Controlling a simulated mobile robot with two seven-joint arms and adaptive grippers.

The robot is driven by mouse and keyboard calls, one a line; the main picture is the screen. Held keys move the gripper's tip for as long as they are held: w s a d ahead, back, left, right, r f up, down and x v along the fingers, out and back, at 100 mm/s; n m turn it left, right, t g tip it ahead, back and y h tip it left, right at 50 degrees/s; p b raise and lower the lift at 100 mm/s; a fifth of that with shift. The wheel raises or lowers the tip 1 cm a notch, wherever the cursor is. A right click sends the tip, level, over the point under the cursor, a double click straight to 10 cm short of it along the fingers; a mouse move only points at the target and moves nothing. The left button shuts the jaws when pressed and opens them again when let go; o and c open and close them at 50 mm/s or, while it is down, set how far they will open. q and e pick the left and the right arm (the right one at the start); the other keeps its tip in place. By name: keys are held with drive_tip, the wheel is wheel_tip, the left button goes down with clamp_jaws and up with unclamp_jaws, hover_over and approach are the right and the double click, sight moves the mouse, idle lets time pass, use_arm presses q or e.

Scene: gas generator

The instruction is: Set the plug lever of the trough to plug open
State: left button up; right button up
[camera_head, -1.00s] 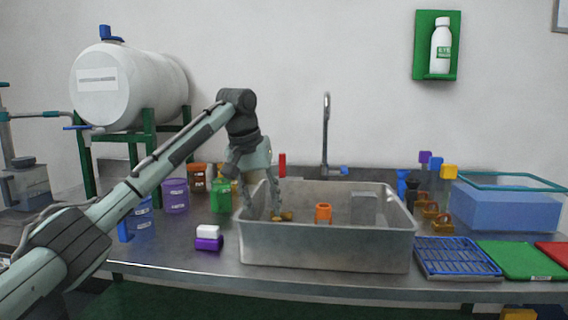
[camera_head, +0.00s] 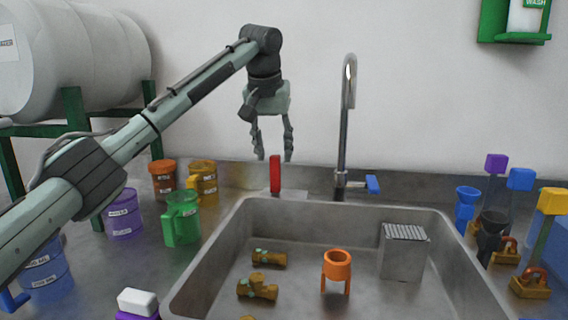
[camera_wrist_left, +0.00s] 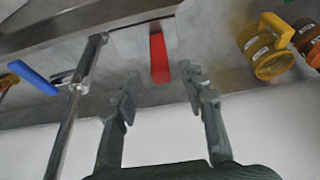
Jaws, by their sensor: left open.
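The red lever (camera_head: 275,174) stands upright at the back rim of the grey trough (camera_head: 345,213), left of the faucet. I take it to be the plug lever. It also shows in the left wrist view (camera_wrist_left: 159,58), beyond my fingers and roughly between their lines. My left gripper (camera_head: 273,158) is open and empty, pointing down just above the lever in the head view. The wrist view shows its two fingers (camera_wrist_left: 164,85) apart, with the lever apparently not touched. My right gripper is not in view.
The faucet (camera_head: 345,120) with a blue handle (camera_head: 372,184) rises close to the right of the lever. Green (camera_head: 183,217) and yellow (camera_head: 203,183) jugs stand to the left. An orange stand (camera_head: 337,268) and brass fittings (camera_head: 258,287) lie in the trough.

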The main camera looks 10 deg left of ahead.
sight(277, 172)
use_arm(q)
drive_tip(key=shift+w, duration=0.35)
drive_tip(key=shift+w+f, duration=0.1)
drive_tip(key=shift+f, duration=0.1)
drive_tip(key=x, duration=0.5)
drive_tip(key=shift+f, duration=0.45)
drive_tip(key=shift+w+f, duration=0.15)
drive_tip(key=shift+f, duration=0.25)
drive_tip(key=shift+w, duration=0.1)
drive_tip(key=c, duration=0.8)
clamp_jaws()
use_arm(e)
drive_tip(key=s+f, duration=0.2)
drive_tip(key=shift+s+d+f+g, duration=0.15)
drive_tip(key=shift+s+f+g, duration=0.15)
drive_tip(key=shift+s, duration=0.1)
